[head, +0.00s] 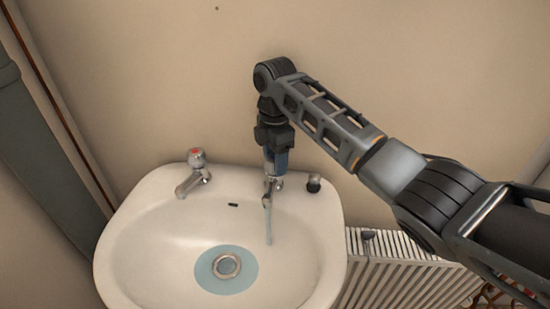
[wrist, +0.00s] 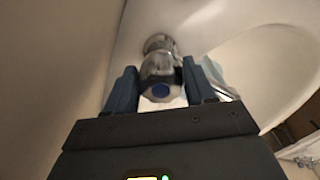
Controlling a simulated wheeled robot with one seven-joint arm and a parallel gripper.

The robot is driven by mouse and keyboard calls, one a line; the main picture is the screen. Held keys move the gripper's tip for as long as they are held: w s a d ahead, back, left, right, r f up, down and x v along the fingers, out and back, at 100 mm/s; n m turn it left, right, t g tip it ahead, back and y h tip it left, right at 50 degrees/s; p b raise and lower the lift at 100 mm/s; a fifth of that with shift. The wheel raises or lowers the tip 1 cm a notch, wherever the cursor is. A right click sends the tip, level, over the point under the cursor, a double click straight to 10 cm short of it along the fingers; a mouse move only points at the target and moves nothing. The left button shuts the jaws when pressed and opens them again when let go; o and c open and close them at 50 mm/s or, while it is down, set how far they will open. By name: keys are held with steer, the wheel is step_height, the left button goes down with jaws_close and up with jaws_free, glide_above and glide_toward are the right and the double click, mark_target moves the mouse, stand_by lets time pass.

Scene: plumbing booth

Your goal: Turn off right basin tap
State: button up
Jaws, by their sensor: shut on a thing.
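The right basin tap is a chrome tap with a blue-marked cap; its spout (head: 267,194) shows at the basin's back right in the head view. A thin stream of water (head: 269,227) falls from the spout into the white basin (head: 135,230). My gripper (head: 276,162) points down over this tap from above and hides most of its handle in the head view.
The left tap (head: 195,172), with a red cap, stands at the basin's back left. A small dark-topped fitting (head: 314,183) sits right of the right tap. Pale blue water (head: 241,266) lies around the drain (head: 227,265). A radiator (head: 400,272) stands to the right, with wall behind.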

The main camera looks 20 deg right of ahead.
steer(key=shift+r+m+p, duration=0.15)
steer(key=shift+m+p, duration=0.75)
steer(key=shift+p, duration=0.15)
steer(key=m+p, duration=0.2)
steer(key=shift+s+m, duration=0.1)
steer(key=shift+m, duration=0.2)
steer(key=m+p, duration=0.4)
steer(key=m, duration=0.2)
steer(key=shift+s, duration=0.1)
steer(key=m, duration=0.5)
steer(key=shift+a+m+p, duration=0.15)
steer(key=shift+m+p, duration=0.25)
steer(key=m, duration=0.6)
steer(key=shift+a, duration=0.1)
steer(key=shift+m, duration=0.3)
